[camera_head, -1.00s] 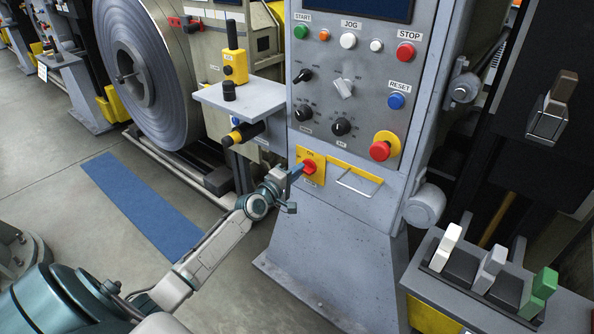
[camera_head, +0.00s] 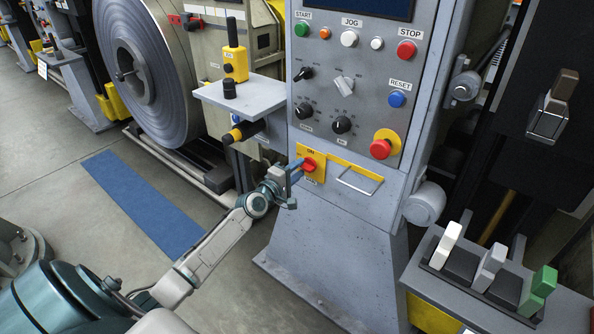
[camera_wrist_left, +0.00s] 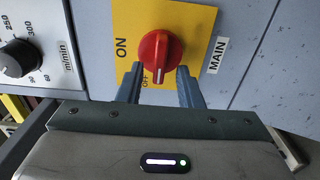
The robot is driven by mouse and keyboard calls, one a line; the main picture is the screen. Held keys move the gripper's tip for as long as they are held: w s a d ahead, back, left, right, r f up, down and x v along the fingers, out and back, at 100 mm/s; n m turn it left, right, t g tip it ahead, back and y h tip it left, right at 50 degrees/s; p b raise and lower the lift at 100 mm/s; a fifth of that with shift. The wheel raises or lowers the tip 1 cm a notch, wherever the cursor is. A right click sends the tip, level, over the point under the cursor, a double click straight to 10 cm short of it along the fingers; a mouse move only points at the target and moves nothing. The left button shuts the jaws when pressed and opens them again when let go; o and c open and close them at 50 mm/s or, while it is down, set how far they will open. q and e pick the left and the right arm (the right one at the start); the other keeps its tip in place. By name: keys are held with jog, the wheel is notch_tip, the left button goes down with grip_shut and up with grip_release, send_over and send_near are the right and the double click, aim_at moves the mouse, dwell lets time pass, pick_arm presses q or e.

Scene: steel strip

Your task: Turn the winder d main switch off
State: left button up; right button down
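The main switch is a red rotary knob (camera_head: 309,164) on a yellow plate (camera_head: 317,180) low on the grey control panel. In the left wrist view the red knob (camera_wrist_left: 158,55) shows large, with "ON", "OFF" and "MAIN" lettering around it. Its white mark points down in that view, toward the "OFF" label. My left gripper (camera_head: 295,172) is just left of the knob in the head view. My right gripper is not in view.
A red emergency button (camera_head: 380,149) and a metal handle (camera_head: 359,182) are close to the switch. A grey shelf (camera_head: 250,103) with a yellow pendant (camera_head: 236,63) juts out at upper left. A lever box (camera_head: 450,287) stands at lower right.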

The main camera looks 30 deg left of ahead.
pick_arm(q)
jog(key=shift+s, duration=0.1)
